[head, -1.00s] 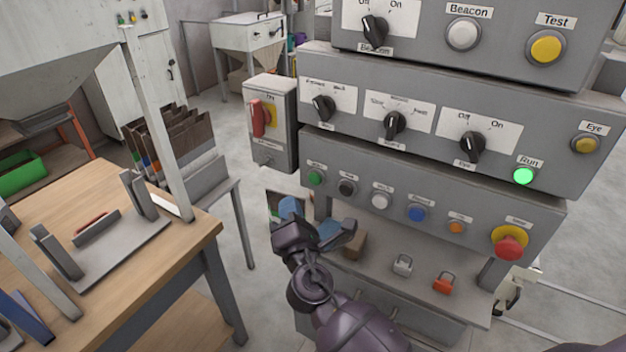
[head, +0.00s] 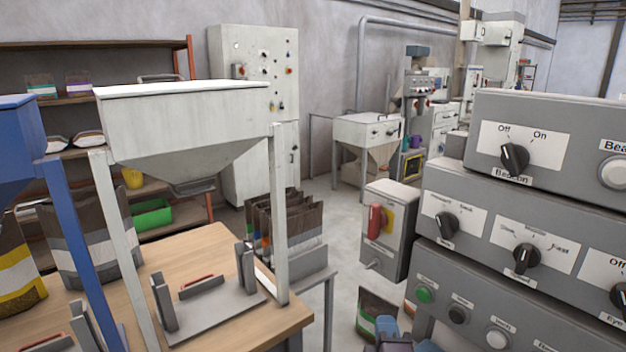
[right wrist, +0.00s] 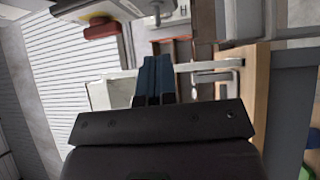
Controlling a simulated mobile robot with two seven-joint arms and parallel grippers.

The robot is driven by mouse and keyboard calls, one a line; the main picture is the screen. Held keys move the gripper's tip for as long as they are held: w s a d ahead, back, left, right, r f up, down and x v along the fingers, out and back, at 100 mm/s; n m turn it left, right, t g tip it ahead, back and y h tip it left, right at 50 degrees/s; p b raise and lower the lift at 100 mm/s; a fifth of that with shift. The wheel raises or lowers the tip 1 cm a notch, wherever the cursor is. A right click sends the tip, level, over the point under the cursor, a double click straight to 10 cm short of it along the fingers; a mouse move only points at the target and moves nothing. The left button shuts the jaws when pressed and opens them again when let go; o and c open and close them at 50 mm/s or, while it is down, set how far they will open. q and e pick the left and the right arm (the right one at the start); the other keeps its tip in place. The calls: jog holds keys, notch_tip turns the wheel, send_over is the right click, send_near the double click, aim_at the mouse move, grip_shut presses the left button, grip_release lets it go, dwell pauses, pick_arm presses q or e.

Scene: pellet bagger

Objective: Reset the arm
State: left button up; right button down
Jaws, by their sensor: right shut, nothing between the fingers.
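Most of my right arm is out of that view. In the right wrist view its two dark blue fingers (right wrist: 152,80) stand side by side, shut, with nothing between them. No object is seen touching them. My left gripper is in neither view.
Stacked grey control panels (head: 452,278) with knobs and buttons fill the right. A grey switch box (head: 398,205) with a red handle (head: 376,221) stands beside them. A wooden table (head: 200,245) and a hopper (head: 190,120) stand left.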

jog(key=s+d+f+m+g, duration=0.2)
jog(key=s+d+f+m, duration=0.2)
jog(key=s+f, duration=0.3)
jog(key=s+d+f+m+g, duration=0.3)
jog(key=s+d+f+m, duration=0.2)
jog(key=s+f, duration=0.3)
jog(key=s+d+f+m+g, duration=0.3)
jog(key=s+f+m, duration=0.3)
jog(key=s, duration=0.4)
jog(key=shift+s+d+f+m+y, duration=0.3)
jog(key=shift+s+d+f+y, duration=0.1)
jog(key=shift+d+f, duration=0.3)
jog(key=shift+d, duration=0.1)
